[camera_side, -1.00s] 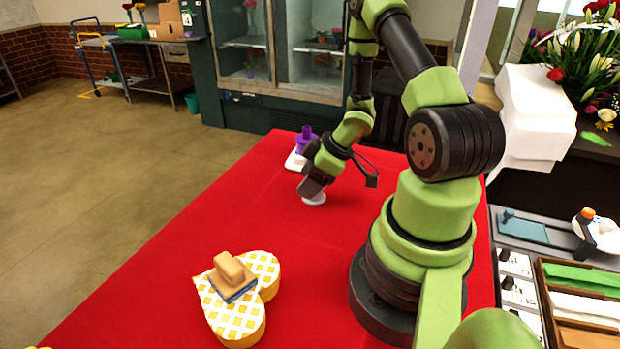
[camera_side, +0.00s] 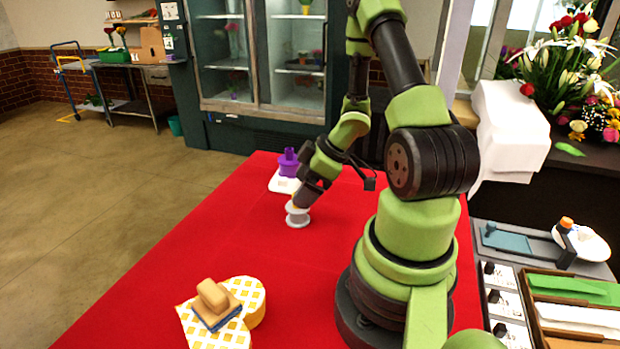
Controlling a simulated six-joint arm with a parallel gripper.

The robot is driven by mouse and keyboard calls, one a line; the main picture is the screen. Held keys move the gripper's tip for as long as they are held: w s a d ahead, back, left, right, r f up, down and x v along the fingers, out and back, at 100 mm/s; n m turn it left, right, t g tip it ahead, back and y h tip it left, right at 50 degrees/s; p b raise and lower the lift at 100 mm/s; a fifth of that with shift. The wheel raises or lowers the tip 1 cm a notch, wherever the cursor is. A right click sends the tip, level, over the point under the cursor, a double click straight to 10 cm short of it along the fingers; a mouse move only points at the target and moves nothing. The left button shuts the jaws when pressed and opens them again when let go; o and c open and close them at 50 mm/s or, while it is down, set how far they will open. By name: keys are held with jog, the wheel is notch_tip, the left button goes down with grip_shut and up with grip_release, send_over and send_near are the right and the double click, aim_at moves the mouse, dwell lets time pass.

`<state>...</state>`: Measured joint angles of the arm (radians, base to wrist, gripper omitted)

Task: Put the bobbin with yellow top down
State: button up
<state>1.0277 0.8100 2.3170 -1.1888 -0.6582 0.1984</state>
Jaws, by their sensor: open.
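A pale grey-white bobbin (camera_side: 297,217) stands upright on the red table (camera_side: 215,255), toward its far end. Its upper end is close under my gripper and partly hidden, so the yellow of its top does not show clearly. My gripper (camera_side: 302,199) is open, tilted down from the upper right, just above and at the right of the bobbin's top. I cannot tell whether a finger still touches it.
A purple object (camera_side: 288,163) on a white base stands just behind the bobbin. The table between box and bobbin is clear.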

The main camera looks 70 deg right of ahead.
jog(key=v, duration=0.3)
notch_tip(320, 180, up, 16)
jog(key=m+h, duration=0.5)
jog(key=h, duration=0.2)
send_over(290, 214)
jog(key=s+a+r+m+y, duration=0.1)
jog(key=s+a+r+y, duration=0.2)
jog(key=a, duration=0.5)
jog(key=s+a+r+m+t+y, duration=0.1)
jog(key=s+a+y, duration=0.3)
jog(key=a, duration=0.4)
jog(key=shift+s+a+r, duration=0.4)
jog(key=shift+s+r, duration=0.35)
jog(key=shift+r, duration=0.15)
